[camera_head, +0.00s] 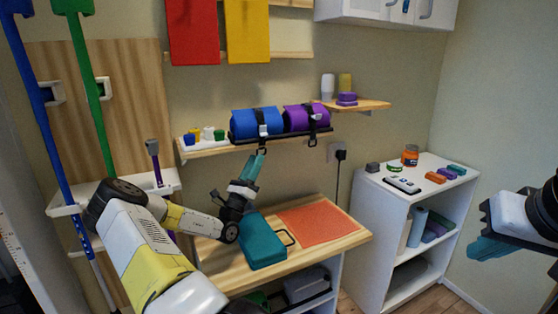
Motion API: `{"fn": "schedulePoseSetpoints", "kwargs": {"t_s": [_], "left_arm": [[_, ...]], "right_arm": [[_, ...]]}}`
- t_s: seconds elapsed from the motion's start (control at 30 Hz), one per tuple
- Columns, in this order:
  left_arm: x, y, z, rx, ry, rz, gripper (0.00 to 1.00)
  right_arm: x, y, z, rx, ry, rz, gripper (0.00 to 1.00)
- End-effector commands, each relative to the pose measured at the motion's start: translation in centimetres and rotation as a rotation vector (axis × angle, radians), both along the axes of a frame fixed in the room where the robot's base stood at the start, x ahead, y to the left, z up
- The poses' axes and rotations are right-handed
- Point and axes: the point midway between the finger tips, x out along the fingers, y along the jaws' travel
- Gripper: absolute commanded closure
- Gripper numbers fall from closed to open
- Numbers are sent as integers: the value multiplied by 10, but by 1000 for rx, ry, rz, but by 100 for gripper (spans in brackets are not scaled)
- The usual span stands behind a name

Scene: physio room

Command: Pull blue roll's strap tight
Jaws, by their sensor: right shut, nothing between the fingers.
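The blue roll (240,122) lies on the wall shelf, left of a purple roll (294,119). A black strap with a light buckle (263,129) goes around the blue roll, and its lower end hangs at the shelf's front edge. My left gripper (257,163) points up just below that strap end, its teal fingers close together. The fingertips overlap the strap end in the picture, so I cannot tell whether they hold it. My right gripper (484,248) is shut and empty at the right edge, far from the rolls.
Below, a wooden bench (355,237) bears a teal block (262,245) and an orange mat (314,225). A white cabinet (385,185) with small items stands at the right. Small coloured pieces (207,134) sit at the shelf's left end. Blue and green poles stand at the left.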

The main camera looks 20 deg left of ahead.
Motion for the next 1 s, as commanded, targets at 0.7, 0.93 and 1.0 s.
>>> {"fn": "schedulePoseSetpoints", "kwargs": {"t_s": [0.7, 0.93, 1.0], "left_arm": [[10, -2, 9, 1, 0, -1, 100], [10, -1, 9, 0, 1, 0, 100], [10, -1, 9, 0, 1, 0, 100]], "right_arm": [[0, 0, 0, 0, 0, 0, 100], [0, 0, 0, 0, 0, 0, 100], [0, 0, 0, 0, 0, 0, 100]]}}
